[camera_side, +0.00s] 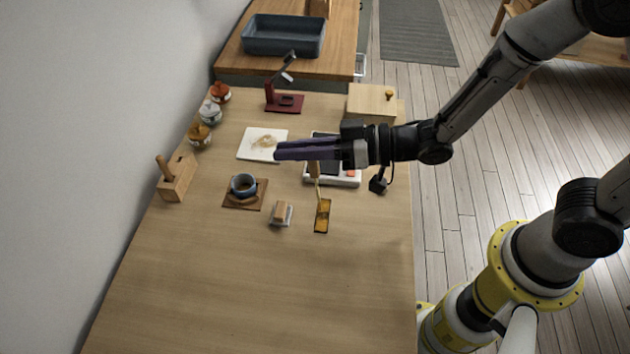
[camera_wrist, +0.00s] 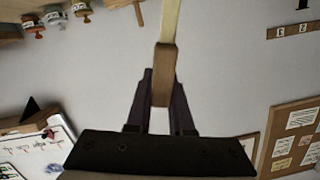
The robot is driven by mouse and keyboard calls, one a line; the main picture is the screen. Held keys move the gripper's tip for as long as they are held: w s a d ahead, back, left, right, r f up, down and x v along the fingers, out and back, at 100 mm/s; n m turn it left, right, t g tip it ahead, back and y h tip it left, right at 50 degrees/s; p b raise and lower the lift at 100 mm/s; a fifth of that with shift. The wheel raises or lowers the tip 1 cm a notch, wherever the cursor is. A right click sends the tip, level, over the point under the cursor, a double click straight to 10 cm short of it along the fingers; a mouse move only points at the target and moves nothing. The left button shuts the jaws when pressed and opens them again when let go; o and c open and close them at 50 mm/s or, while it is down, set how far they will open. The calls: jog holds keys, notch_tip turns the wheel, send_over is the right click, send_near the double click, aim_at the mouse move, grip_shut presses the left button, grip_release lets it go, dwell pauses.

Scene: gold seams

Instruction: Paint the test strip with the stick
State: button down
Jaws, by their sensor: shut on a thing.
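My gripper (camera_side: 282,151) reaches level across the table from the right. Its dark fingers are shut on the stick (camera_side: 317,187), which points down. In the wrist view my fingers (camera_wrist: 162,95) close on the stick's brown wooden handle (camera_wrist: 164,72), and a pale flat shaft (camera_wrist: 169,18) runs out of the top of the picture. An amber-gold strip with a dark border (camera_side: 322,216), which looks like the test strip, lies flat on the table below. The stick's lower end is at or just above the strip's far end; I cannot tell if they touch.
Left of the strip are a small block on a grey base (camera_side: 282,213) and a blue cup on a wooden stand (camera_side: 244,185). A white scale-like device (camera_side: 345,178) sits behind, near a white tile (camera_side: 262,145). The table's front (camera_side: 240,290) is clear.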

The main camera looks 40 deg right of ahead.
notch_tip(320, 180, down, 8)
jog(key=a+n+g+h, duration=0.1)
jog(key=a+n, duration=0.1)
jog(key=n, duration=0.1)
jog(key=shift+w+r+n+g, duration=0.15)
jog(key=shift+w+n+g, duration=0.15)
jog(key=shift+g, duration=0.1)
jog(key=shift+f, duration=1)
dwell(0.9)
